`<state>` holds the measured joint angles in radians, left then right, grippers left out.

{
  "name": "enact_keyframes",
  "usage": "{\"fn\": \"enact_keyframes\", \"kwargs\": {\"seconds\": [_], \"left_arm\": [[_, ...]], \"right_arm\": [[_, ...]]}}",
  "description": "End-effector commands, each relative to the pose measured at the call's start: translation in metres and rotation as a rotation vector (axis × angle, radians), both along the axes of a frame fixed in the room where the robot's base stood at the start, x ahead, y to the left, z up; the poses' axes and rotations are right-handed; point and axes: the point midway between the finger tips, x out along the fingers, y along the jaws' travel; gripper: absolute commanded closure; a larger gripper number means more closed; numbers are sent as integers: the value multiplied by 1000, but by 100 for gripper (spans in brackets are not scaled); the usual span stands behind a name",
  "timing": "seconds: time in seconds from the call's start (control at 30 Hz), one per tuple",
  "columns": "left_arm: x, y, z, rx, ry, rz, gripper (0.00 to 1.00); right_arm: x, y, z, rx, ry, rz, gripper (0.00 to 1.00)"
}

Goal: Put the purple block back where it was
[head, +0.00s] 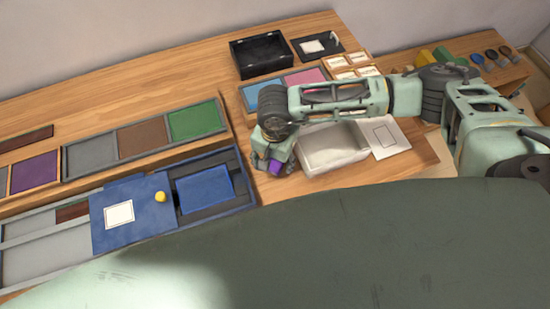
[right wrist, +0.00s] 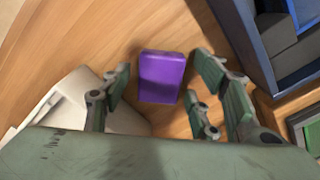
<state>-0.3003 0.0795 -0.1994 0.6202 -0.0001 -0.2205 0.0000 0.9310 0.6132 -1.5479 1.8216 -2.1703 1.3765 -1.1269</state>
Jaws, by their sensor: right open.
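A purple block (head: 275,167) sits on the wooden table, partly covered by my right gripper (head: 272,166) in the head view. In the right wrist view, the purple block (right wrist: 161,77) lies on bare wood, between the spread fingers of my right gripper (right wrist: 160,92). The gripper is open, and gaps show between the block and the fingers on both sides. My left gripper is not in view.
A white tray (head: 318,166) stands just right of the gripper. A blue tray (head: 247,202) with a blue lid (head: 130,214) lies to the left. Trays with coloured panels, one purple (head: 35,173), lie further left. A black box (head: 259,56) stands at the back.

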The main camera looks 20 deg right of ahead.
Motion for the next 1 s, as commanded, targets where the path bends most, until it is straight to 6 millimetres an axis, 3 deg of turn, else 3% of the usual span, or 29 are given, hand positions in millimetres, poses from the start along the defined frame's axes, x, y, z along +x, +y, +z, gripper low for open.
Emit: {"fn": "enact_keyframes", "kwargs": {"seconds": [0.27,0.3,0.73,1.0], "left_arm": [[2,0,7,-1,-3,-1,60],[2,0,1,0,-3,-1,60],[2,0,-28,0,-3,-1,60],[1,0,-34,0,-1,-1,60]], "right_arm": [[0,0,6,0,0,0,44],[1,0,8,2,-3,0,44],[1,0,94,2,-6,2,44],[0,0,121,1,-2,1,44]]}}
